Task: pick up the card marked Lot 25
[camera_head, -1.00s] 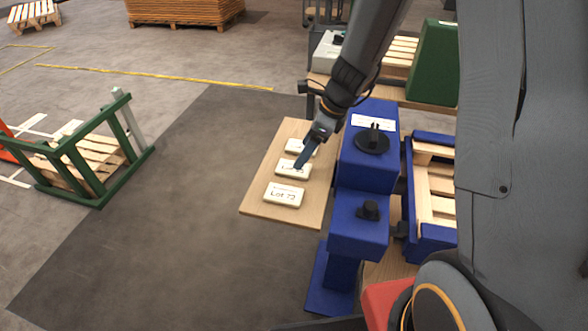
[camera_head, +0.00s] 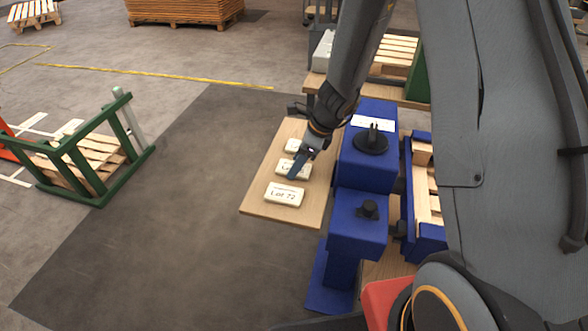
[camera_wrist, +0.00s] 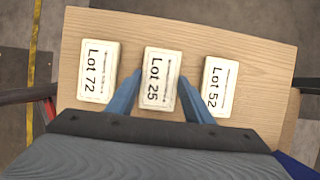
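Three cream cards lie in a row on a wooden board. In the wrist view the middle card reads Lot 25 (camera_wrist: 160,78). The card Lot 72 (camera_wrist: 99,70) is to its left and the card Lot 52 (camera_wrist: 220,87) to its right. My gripper (camera_wrist: 160,98) is open, with one blue finger on each side of the Lot 25 card's near part. Whether the fingers touch it I cannot tell. In the head view my gripper (camera_head: 293,175) partly covers the Lot 25 card (camera_head: 285,168); Lot 72 (camera_head: 285,195) is nearer and fully visible.
The wooden board (camera_head: 262,200) is bare along its left side. A blue machine (camera_head: 360,225) with black knobs stands close on its right. A green frame holding slatted wood (camera_head: 85,165) stands on the floor at left. Dark floor between is clear.

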